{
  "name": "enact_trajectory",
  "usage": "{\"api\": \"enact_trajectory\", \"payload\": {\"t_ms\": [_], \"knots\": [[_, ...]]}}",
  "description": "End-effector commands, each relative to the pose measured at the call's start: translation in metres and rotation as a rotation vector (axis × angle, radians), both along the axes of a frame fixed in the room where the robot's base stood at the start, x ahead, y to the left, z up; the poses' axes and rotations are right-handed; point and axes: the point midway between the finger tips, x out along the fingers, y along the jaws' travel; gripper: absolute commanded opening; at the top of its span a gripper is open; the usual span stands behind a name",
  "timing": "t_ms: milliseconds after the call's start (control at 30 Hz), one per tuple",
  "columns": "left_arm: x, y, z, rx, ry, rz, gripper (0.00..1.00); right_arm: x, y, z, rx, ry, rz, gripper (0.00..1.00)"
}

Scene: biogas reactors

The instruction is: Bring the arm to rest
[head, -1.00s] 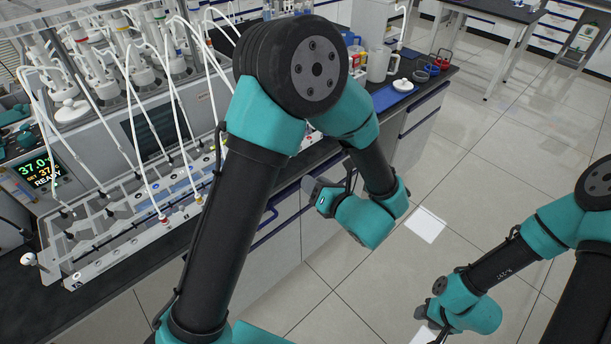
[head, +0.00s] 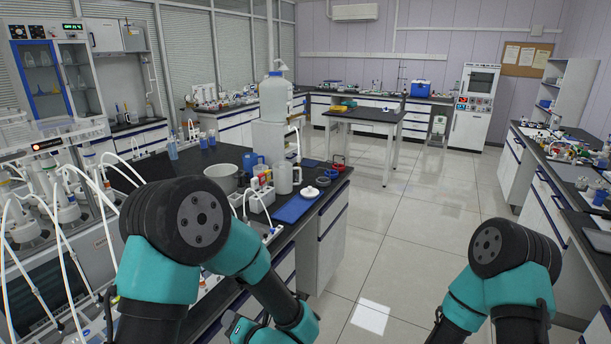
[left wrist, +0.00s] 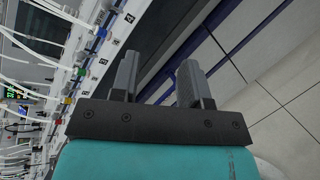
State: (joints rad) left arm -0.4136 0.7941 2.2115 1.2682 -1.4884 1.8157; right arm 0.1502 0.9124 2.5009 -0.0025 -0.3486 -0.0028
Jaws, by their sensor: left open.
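My left gripper (head: 231,322) shows small at the bottom edge of the head view, beside the dark bench, below my bent left arm. In the left wrist view its two grey fingers (left wrist: 158,76) stand apart with nothing between them. Below them in that view are the bench's front edge and the floor, and the rack rail with coloured fittings (left wrist: 84,72) is at the left, apart from the fingers. My right arm is bent at the lower right of the head view. Its gripper is out of the picture.
Open tiled floor (head: 400,235) lies between this bench and the right-hand one (head: 560,172).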

Motion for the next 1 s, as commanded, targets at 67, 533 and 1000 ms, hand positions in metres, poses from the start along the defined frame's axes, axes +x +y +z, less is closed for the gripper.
{"api": "enact_trajectory", "payload": {"t_ms": [67,533,1000], "knots": [[0.007,0.011,-0.024,0.05,0.144,-0.124,0.42,0.0,0.0,0.0,0.0,0.0,0.0,0.43],[-0.011,0.036,-0.156,0.432,0.859,-1.067,0.42,0.0,0.0,0.0,0.0,0.0,0.0,0.43],[-0.124,0.044,-0.236,0.879,1.011,-2.201,0.42,0.0,0.0,0.0,0.0,0.0,0.0,0.43]]}}
